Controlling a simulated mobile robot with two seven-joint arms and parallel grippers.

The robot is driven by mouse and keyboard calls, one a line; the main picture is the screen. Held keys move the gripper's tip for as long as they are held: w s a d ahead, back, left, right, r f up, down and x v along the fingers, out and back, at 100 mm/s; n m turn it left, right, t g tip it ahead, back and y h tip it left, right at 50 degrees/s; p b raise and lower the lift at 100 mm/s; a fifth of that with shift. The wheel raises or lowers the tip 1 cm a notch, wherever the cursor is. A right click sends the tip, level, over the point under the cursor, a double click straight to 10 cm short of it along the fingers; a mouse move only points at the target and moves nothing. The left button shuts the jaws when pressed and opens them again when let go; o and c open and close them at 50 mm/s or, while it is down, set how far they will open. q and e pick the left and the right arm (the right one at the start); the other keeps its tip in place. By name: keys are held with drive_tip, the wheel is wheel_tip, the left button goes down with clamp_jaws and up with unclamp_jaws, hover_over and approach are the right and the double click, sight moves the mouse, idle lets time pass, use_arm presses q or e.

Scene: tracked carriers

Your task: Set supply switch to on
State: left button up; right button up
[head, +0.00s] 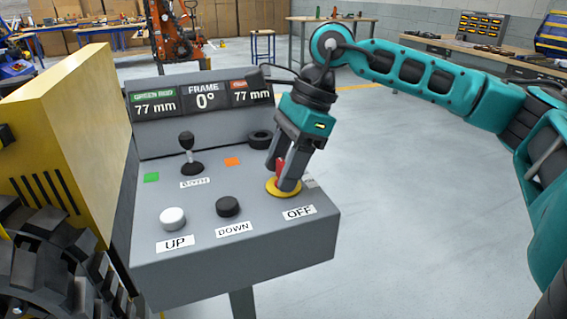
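The supply switch is most likely the red knob (280,170) on a round yellow base (284,190), at the right of the grey control panel. An OFF label (298,212) is in front of it. A small label (310,182), partly hidden, is at its right. My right gripper (281,180) points down with its fingers on either side of the red knob, hiding most of it. I cannot tell whether the fingers press on it or which way the knob is turned. My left gripper is not in view.
The grey panel (150,225) also carries a black lever (187,150), a white UP button (173,217), a black DOWN button (228,206) and a dark round knob (260,139). A yellow machine (85,110) stands at left. Floor at right is clear.

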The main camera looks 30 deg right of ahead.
drive_tip(key=c, duration=0.6)
drive_tip(key=shift+c, duration=0.2)
